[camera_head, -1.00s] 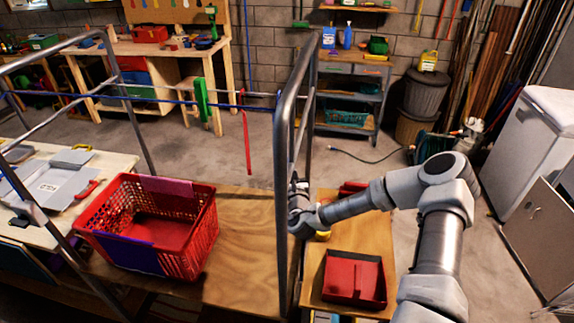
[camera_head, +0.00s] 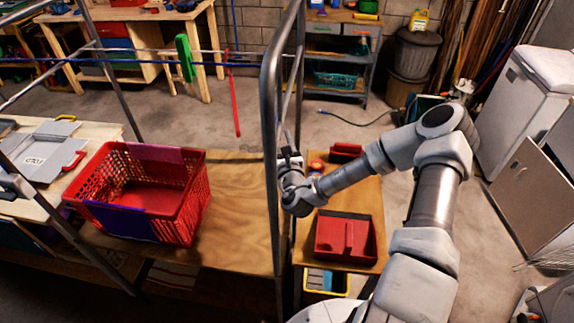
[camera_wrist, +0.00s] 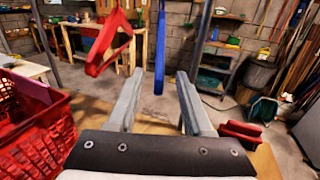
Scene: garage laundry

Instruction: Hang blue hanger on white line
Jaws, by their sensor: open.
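My gripper (camera_wrist: 158,90) is open and empty in the wrist view. A blue hanger (camera_wrist: 160,45), seen nearly edge-on, hangs ahead between the fingertips, apparently beyond them; I cannot tell if they touch. In the head view my gripper (camera_head: 288,152) is beside the rack's near post, and I cannot make out the blue hanger there. A red hanger (camera_head: 233,95), also in the wrist view (camera_wrist: 108,45), and a green hanger (camera_head: 184,58) hang left of the post. A blue line (camera_head: 130,62) and a pale, whitish line (camera_head: 150,50) cross the metal rack.
The rack's metal post (camera_head: 270,130) stands close to my gripper. A red basket (camera_head: 185,215) is on the wooden table (camera_head: 240,190) at left. A red dustpan-like tray (camera_head: 345,238) lies on the right-hand bench. A white chest freezer (camera_head: 520,110) stands at right.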

